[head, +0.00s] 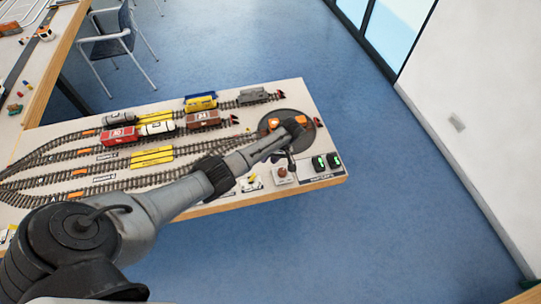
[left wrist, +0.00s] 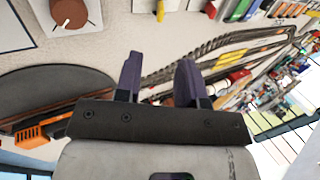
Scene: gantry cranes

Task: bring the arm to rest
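My left arm (head: 160,205) reaches from the lower left across the model railway table (head: 225,205). My left gripper (head: 291,141) is over the table's right end, near the dark round turntable (head: 268,117). In the left wrist view my left gripper (left wrist: 158,72) shows two dark fingers standing apart with nothing between them. An orange piece (left wrist: 42,133) lies by the turntable (left wrist: 60,90), to the left of the fingers. How high the fingers are above the table is hard to tell. My right gripper is in neither view.
A red wagon (head: 119,136), a brown wagon (head: 203,119) and a grey wagon (head: 254,96) stand on the tracks. A control knob (head: 282,173) and green-lit switches (head: 326,162) are at the near right corner. Blue floor (head: 400,215) is clear to the right; a chair (head: 108,46) stands behind.

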